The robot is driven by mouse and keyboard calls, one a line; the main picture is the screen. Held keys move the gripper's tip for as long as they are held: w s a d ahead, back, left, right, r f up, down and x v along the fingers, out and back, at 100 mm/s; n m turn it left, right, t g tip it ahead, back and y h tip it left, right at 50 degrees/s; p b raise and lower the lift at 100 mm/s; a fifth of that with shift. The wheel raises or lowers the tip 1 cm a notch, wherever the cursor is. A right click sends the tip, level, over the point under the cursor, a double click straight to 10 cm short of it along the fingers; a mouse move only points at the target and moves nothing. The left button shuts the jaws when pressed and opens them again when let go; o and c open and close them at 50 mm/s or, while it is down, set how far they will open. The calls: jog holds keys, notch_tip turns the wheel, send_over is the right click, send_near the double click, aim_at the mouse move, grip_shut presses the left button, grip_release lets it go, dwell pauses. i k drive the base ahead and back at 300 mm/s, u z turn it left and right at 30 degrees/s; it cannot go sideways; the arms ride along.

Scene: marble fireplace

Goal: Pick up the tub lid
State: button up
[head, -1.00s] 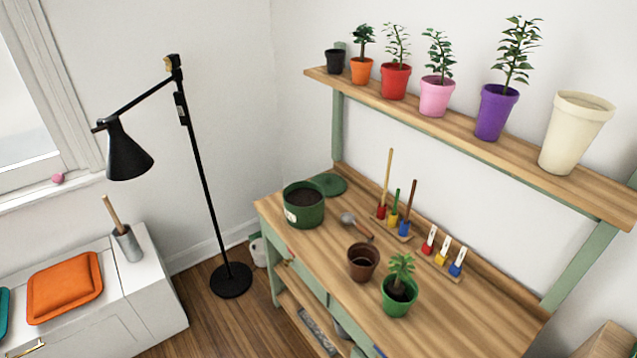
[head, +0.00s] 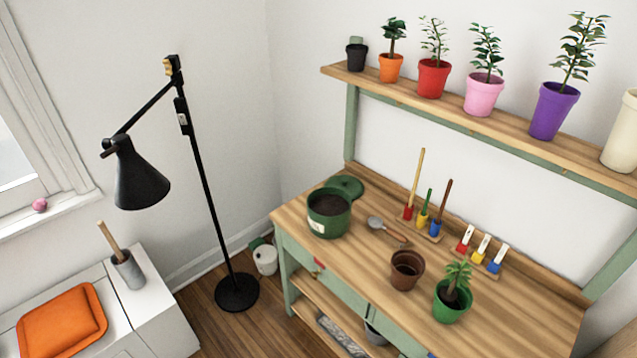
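The tub lid (head: 346,186) is a flat, round, dark green disc. It lies on the wooden potting bench at the back left corner, just behind the green tub, which hides part of its near edge. The green tub (head: 329,222) is open, filled with dark soil, and has a pale label on its front. My gripper is not in view.
A trowel (head: 387,231), a brown pot (head: 407,270) and a green potted plant (head: 452,301) stand or lie on the bench (head: 511,306). Upright tools (head: 436,229) line its back. A shelf of pots (head: 433,110) overhangs. A black floor lamp (head: 205,180) stands left.

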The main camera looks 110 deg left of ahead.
aim_at(352, 184)
jog(key=z, duration=0.05)
jog(key=k, duration=2.05)
jog(key=u, duration=2.6)
